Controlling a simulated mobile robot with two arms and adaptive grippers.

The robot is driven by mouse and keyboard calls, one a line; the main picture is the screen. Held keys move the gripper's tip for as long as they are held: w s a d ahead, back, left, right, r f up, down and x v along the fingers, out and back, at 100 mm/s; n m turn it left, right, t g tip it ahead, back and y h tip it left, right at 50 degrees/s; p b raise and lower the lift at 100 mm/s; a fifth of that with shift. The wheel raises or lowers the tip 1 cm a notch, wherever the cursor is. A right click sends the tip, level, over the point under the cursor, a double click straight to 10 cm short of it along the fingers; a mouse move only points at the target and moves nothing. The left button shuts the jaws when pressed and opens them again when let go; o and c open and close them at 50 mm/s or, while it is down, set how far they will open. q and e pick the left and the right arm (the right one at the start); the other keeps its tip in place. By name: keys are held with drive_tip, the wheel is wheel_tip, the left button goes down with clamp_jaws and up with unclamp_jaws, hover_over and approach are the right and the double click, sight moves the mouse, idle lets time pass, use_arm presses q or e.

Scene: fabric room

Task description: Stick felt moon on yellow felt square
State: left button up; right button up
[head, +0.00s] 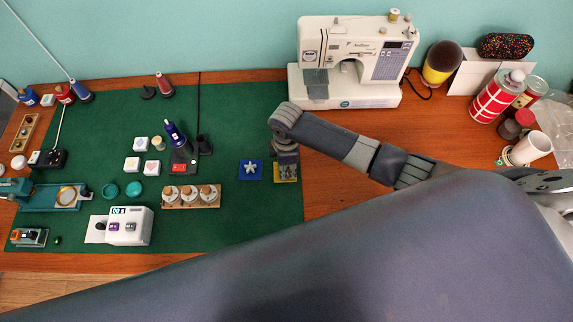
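The yellow felt square (293,179) lies on the green mat, right of a blue felt square (243,177) with a pale star on it. My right gripper (286,158) points down right over the yellow square and covers its upper part. Its fingers are too small and dark to tell whether they are open or shut. A greyish patch shows on the yellow square under the fingertips; I cannot tell whether it is the felt moon. The moon is not clearly visible elsewhere. My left gripper is not in view.
The green mat (225,225) also holds a wooden rack (191,205) of jars, a white device (139,227), white tiles (132,164) and a dark bottle (175,136). A sewing machine (350,60) stands behind my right arm.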

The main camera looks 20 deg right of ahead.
drive_tip(key=o, duration=0.8)
drive_tip(key=shift+c, duration=0.2)
drive_tip(key=shift+r, duration=0.1)
wheel_tip(320, 180, up, 12)
drive_tip(key=shift+s+f, duration=0.1)
drive_tip(key=shift+f, duration=0.1)
